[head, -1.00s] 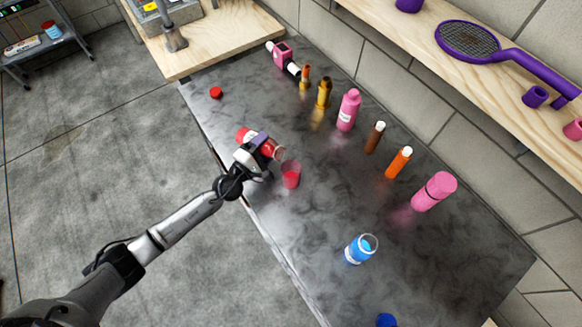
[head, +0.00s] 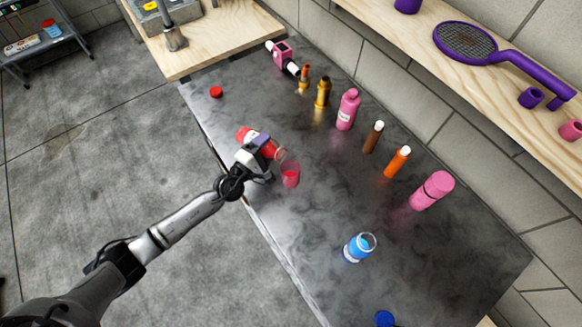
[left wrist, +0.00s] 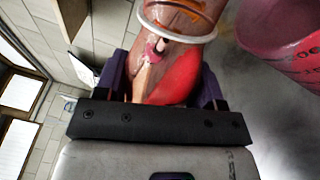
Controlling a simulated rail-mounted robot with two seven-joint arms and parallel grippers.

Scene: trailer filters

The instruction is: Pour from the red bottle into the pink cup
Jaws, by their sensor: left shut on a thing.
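My left gripper (head: 263,150) is shut on the red bottle (head: 246,135), which is tilted nearly onto its side with its mouth toward the pink cup (head: 290,174). The cup stands upright on the dark table and has red or pink contents. The bottle's open mouth is close beside the cup's rim; I cannot tell whether they touch. In the left wrist view the clear bottle (left wrist: 180,75) lies between the fingers with red liquid inside, and the cup (left wrist: 285,35) is at the upper right. A red cap (head: 216,92) lies on the table. My right gripper is not in view.
On the dark table (head: 330,215), a blue jar (head: 359,247) stands at the front, with a blue cap (head: 384,318) near it. A pink bottle (head: 348,109), brown tube (head: 373,137), orange tube (head: 397,162) and pink flask (head: 432,191) line the wall side.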

